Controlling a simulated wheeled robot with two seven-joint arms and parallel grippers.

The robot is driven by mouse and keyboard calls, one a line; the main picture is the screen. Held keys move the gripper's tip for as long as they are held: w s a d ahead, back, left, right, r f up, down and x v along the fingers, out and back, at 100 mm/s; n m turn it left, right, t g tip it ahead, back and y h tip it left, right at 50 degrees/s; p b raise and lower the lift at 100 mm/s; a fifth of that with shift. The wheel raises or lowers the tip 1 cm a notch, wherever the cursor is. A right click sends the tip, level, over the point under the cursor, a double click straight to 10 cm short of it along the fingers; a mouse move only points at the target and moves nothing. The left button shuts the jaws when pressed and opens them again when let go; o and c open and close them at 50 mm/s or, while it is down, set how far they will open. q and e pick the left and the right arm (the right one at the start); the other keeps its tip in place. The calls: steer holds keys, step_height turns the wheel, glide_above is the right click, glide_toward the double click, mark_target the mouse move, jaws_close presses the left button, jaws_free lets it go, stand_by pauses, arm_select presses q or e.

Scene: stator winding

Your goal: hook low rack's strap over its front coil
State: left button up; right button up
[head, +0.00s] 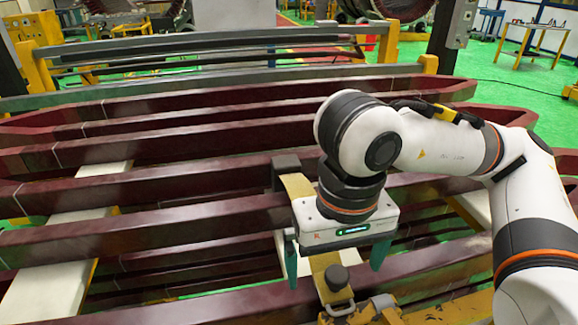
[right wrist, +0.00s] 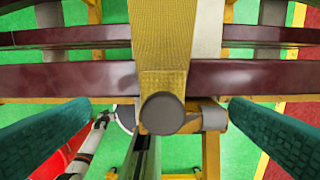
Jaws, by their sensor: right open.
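My right gripper (head: 335,262) is open above the strap, with its teal fingers on either side of it and apart from it. The yellow strap (right wrist: 165,45) runs across the dark red coils and ends in a dark grey round end (right wrist: 162,113). That end sits between the fingers in the right wrist view and also shows in the head view (head: 337,277). The strap crosses over the nearest coil visible in the right wrist view (right wrist: 75,78). The front coil (head: 220,303) lies low in the head view. Whether the end is hooked is unclear. My left gripper is out of view.
More long dark red coils lie behind on pale supports (head: 60,250). A grey rail (head: 200,85) crosses the back. Green floor shows around the rack.

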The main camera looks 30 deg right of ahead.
steer(key=shift+r+p, duration=1)
steer(key=shift+r, duration=1.1)
